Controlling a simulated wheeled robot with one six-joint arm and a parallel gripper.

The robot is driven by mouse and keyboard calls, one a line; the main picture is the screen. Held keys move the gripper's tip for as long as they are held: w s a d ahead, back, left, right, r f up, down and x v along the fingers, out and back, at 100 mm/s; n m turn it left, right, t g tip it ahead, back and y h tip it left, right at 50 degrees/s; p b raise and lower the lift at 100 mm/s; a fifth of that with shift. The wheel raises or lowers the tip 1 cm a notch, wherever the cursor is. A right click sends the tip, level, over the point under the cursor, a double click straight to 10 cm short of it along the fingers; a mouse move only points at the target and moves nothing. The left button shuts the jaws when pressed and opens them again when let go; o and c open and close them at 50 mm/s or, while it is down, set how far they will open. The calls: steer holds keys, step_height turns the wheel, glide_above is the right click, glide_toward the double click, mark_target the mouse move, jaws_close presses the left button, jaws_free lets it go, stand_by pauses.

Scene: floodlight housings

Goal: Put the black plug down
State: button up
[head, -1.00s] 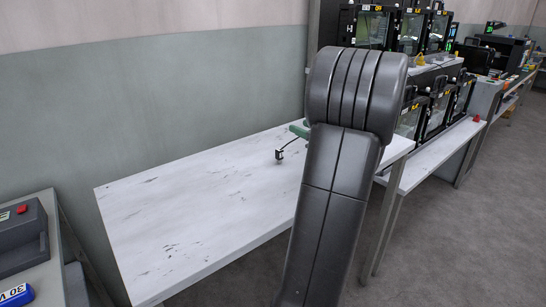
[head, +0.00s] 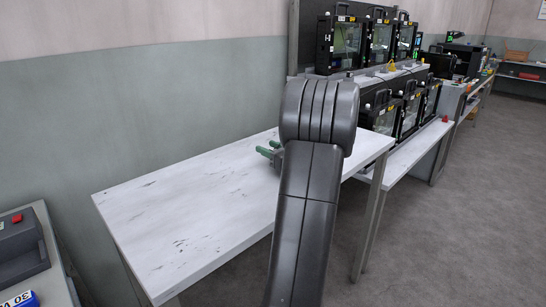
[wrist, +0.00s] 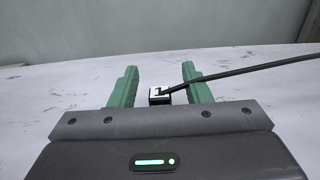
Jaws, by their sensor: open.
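The black plug (wrist: 159,96) shows in the wrist view between the two green fingers of my gripper (wrist: 160,67). It has a pale face with dark marks, and its black cable runs off to the right over the right finger. My gripper is open, with a gap on each side of the plug. The plug seems to rest on the white worktable, though contact is hard to make out. In the head view my gripper (head: 268,149) is low over the far part of the table (head: 180,215), partly behind my arm. The plug cannot be made out there.
The table is bare to the left and front. A grey wall stands behind it. Black glass-fronted machines (head: 381,42) stand on shelves to the right. A grey box with a red button (head: 17,218) and a blue labelled item (head: 20,300) sit at left.

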jaws_close()
